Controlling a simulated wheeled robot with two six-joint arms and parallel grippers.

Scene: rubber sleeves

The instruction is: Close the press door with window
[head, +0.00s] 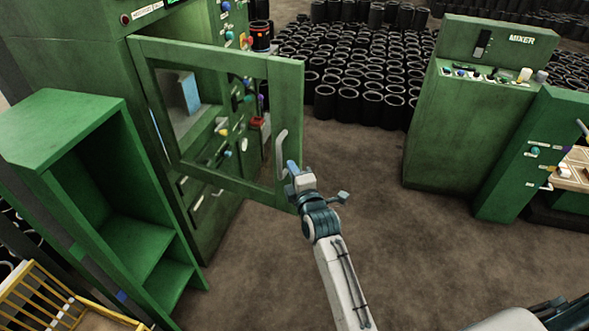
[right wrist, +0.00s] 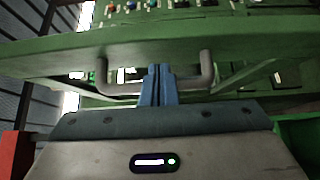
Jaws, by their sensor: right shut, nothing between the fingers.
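The green press door (head: 287,95) with its window stands swung open from the green press (head: 207,225) in the head view. Its grey handle (head: 280,152) is on the free edge at the right. In the right wrist view the handle (right wrist: 207,72) spans the door (right wrist: 240,43) close ahead. My right gripper (head: 293,168) is at the handle; its blue fingers (right wrist: 158,84) are shut together and overlap the middle of the handle bar. Whether they touch it I cannot tell. They hold nothing. My left gripper is not in view.
A green open shelf cabinet (head: 65,128) stands left of the press, with a yellow rack (head: 45,297) below it. A green mixer (head: 455,130) stands right. Many black rubber sleeves (head: 345,105) fill the floor behind. The brown floor (head: 350,175) between is clear.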

